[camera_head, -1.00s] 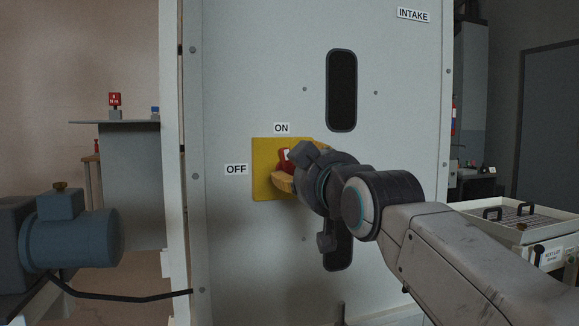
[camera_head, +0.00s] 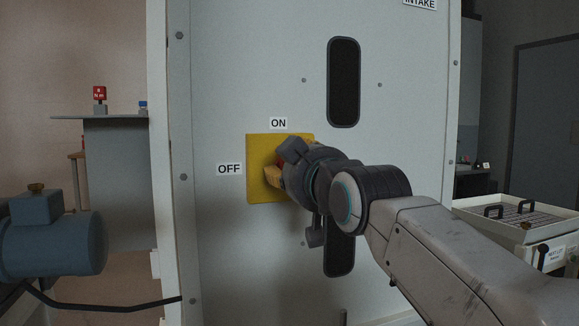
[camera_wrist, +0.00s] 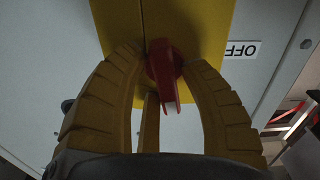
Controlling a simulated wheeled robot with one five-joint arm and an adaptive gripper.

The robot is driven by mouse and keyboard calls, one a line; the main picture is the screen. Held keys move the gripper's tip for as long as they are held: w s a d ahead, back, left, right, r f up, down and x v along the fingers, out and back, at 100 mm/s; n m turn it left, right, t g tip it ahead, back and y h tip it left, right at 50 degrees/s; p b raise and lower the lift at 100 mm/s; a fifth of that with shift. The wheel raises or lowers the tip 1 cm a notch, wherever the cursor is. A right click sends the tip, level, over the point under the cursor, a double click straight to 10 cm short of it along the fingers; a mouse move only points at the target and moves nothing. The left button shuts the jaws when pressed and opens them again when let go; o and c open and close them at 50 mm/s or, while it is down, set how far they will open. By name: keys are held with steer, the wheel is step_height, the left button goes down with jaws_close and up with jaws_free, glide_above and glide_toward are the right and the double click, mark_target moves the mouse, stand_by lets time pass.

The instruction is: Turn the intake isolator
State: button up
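The intake isolator is a yellow square plate (camera_head: 259,145) on the grey cabinet front with a red handle (camera_wrist: 164,72) at its middle. An ON label (camera_head: 278,123) sits above the plate and an OFF label (camera_head: 229,169) to its left. My gripper (camera_head: 277,168) is at the plate, and its wrist hides most of the handle in the head view. In the wrist view my gripper's yellow fingers (camera_wrist: 165,75) lie on both sides of the red handle, tips close against it. They look closed on it. The OFF label (camera_wrist: 242,49) appears upside down there.
The cabinet has dark oval slots (camera_head: 343,82), one above and one partly behind my arm. A blue motor (camera_head: 55,240) stands at lower left, a shelf (camera_head: 95,117) behind it. A white tray (camera_head: 520,212) with black handles is at right.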

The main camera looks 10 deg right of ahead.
jaws_close()
steer(key=shift+d+f+m, duration=0.1)
steer(key=shift+m, duration=1.3)
steer(key=shift+o, duration=1.9)
jaws_free()
steer(key=v, duration=1.2)
